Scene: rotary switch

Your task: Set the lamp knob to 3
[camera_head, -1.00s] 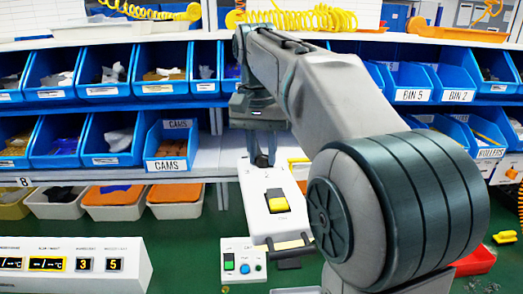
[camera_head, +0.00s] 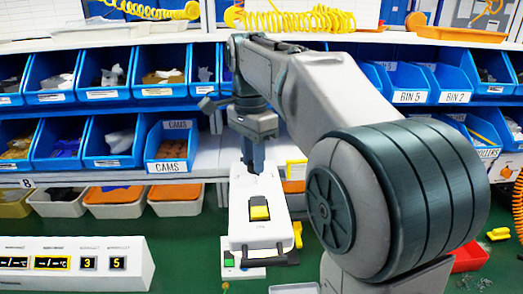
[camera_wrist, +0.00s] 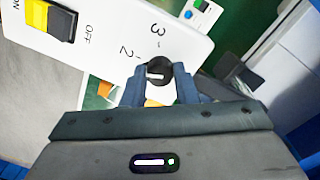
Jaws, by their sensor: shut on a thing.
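The lamp knob (camera_wrist: 155,68) is a dark round knob with a white mark, seen in the wrist view. It sits on a white panel (camera_wrist: 105,25) with "2" and "3" printed beside it. The white mark lies roughly level and points left, below the "2"; I cannot tell exactly which setting it is on. My gripper (camera_wrist: 160,82) is shut on the knob, one finger on each side. In the head view the white panel (camera_head: 240,225) stands under my gripper (camera_head: 254,163), which hides the knob there.
A yellow switch (camera_wrist: 50,20) marked ON and OFF is on the same panel. Blue bins (camera_head: 110,137) line the shelves behind. A white display box (camera_head: 75,264) stands at front left.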

